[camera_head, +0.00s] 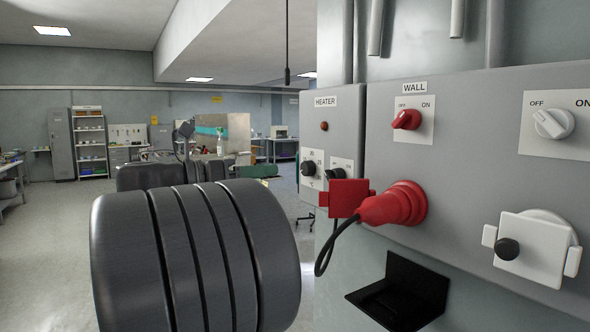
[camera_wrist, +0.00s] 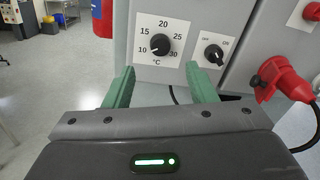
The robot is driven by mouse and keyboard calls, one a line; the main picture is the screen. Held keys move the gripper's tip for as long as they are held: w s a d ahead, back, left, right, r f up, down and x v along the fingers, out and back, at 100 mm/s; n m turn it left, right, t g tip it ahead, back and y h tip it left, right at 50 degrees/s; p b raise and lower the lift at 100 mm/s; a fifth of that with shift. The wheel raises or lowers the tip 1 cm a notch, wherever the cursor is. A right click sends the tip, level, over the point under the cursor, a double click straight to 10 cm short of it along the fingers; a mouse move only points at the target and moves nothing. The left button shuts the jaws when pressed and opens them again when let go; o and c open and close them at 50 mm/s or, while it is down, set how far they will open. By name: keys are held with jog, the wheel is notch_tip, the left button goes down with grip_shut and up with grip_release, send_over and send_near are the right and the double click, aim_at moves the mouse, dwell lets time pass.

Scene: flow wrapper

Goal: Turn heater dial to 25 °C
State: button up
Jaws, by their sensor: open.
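The heater dial (camera_wrist: 160,44) is a round black knob on a white plate marked 10 to 30 °C in the wrist view. Its white pointer mark appears to face the lower left, near the 10. The dial also shows small in the head view (camera_head: 308,168), on the grey box labelled HEATER (camera_head: 333,130). My gripper (camera_wrist: 160,72) is open and empty, with its green fingers spread to either side below the dial. The fingers look apart from the knob. In the head view I cannot make out the fingers.
An off/on switch (camera_wrist: 214,54) sits right of the dial. A red plug (camera_head: 392,206) with a black cable juts out from the neighbouring WALL panel (camera_head: 470,160). A black bracket (camera_head: 400,292) sticks out below. Open floor lies to the left.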

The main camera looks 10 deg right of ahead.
aim_at(304, 168)
jog(key=x, duration=0.8)
jog(key=shift+w+d+f, duration=0.1)
jog(key=shift+d, duration=0.25)
jog(key=c, duration=1)
